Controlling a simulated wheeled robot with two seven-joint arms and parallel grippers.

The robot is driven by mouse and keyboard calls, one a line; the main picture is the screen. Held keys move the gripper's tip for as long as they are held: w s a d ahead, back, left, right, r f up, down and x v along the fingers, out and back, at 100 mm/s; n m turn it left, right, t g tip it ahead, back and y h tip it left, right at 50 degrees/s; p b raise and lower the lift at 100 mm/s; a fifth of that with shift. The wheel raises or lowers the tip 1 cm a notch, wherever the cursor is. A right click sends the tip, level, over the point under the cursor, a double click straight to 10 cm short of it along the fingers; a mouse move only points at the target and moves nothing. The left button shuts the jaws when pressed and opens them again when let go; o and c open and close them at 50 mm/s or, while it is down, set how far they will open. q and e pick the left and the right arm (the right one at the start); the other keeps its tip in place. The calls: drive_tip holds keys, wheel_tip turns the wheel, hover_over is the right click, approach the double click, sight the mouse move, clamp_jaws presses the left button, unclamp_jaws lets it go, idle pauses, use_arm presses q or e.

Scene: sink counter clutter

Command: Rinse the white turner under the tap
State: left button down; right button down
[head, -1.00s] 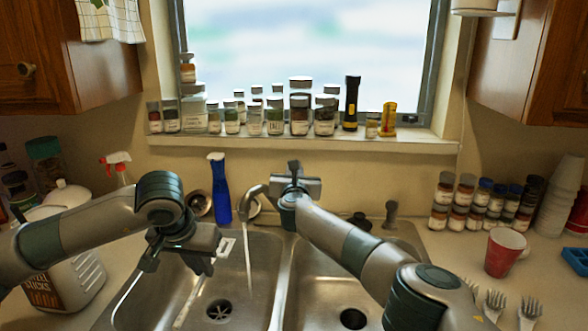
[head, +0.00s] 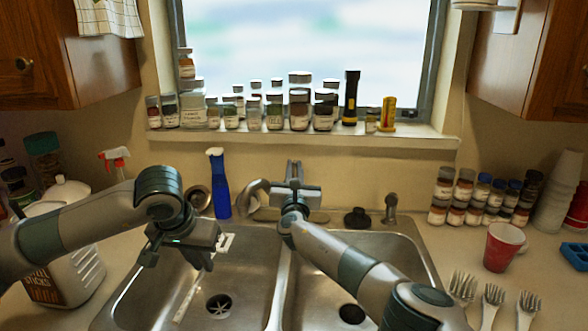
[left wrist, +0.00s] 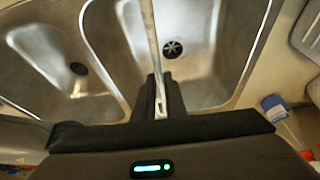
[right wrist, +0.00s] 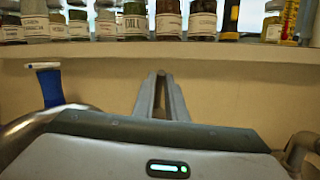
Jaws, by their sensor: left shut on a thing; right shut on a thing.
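The white turner (head: 228,243) lies across my left gripper (head: 203,262) above the left basin (head: 250,285). Its slotted end shows to the right of the gripper, toward the tap, and its long thin part runs toward me. My left gripper is shut on it; the shaft (left wrist: 151,35) also shows in the left wrist view. The tap spout (head: 252,188) curves over the back of the left basin. No water stream shows from it. My right gripper (head: 293,168) is at the tap, shut on what seems to be its handle, mostly hidden by the gripper.
A red-topped spray bottle (head: 115,162) and a white jug (head: 68,270) are at the left. A red cup (head: 503,247) and forks (head: 492,302) are at the right. Jars line the sill.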

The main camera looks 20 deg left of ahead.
drive_tip(key=shift+f, duration=0.15)
drive_tip(key=c, duration=1.8)
unclamp_jaws()
drive_tip(key=shift+o, duration=0.2)
drive_tip(key=shift+s, duration=0.2)
drive_tip(key=v, duration=1.1)
drive_tip(key=shift+s+d, duration=0.25)
drive_tip(key=shift+s, duration=0.05)
drive_tip(key=shift+f, duration=0.1)
